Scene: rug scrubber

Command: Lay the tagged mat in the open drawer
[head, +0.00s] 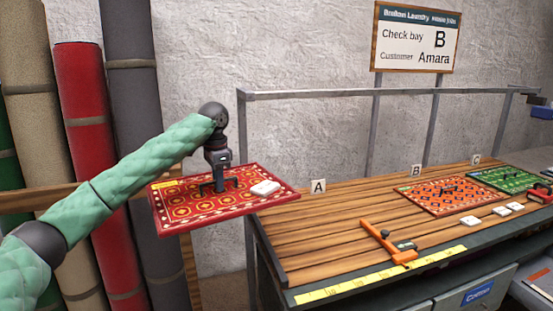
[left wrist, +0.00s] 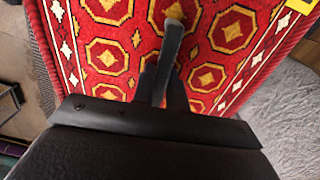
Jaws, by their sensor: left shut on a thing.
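A red patterned mat (head: 190,218) hangs roughly level in the air, left of the bench. A yellow tag (head: 164,184) is at its far left corner and a white block (head: 265,188) lies on it. My left gripper (head: 220,190) points down and is shut on the mat's handle, near its middle. The left wrist view shows the red mat (left wrist: 115,60) below the gripper (left wrist: 165,85), with yellow at one corner. A drawer front (head: 477,296) with a blue label is under the bench; I cannot tell whether it is open. My right gripper is out of view.
The wooden bench (head: 340,215) carries an orange mat (head: 420,203), a green mat (head: 510,174), several white blocks and an orange tool (head: 388,243). A yellow ruler strip (head: 380,276) runs along its front. A metal rail (head: 320,93) stands behind; rolled rugs (head: 80,130) are left.

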